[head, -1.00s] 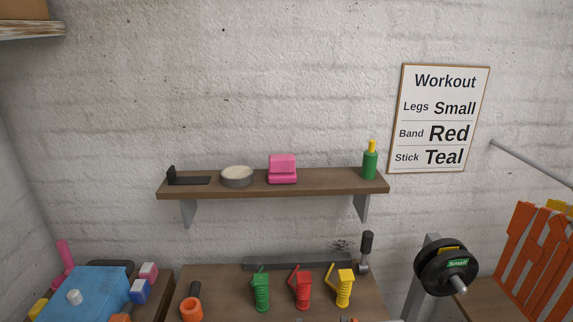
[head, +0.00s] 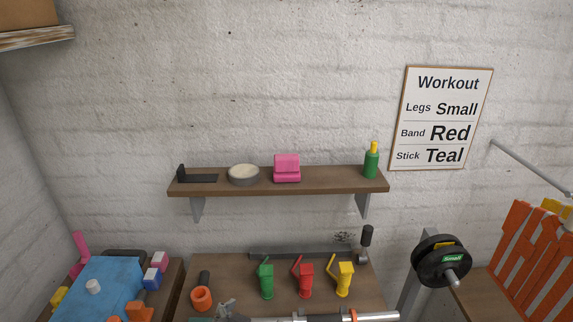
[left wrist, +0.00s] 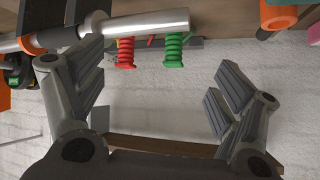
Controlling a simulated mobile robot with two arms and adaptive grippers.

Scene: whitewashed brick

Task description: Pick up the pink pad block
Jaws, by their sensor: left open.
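The pink pad block (head: 287,169) rests on the brown wall shelf (head: 330,186), a little right of its middle. The pad block cannot be made out in the left wrist view. My right gripper is in neither view.
Red (head: 305,282), green (head: 266,281) and yellow (head: 344,280) coiled items stand below. A silver bar (head: 378,317) lies in front.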

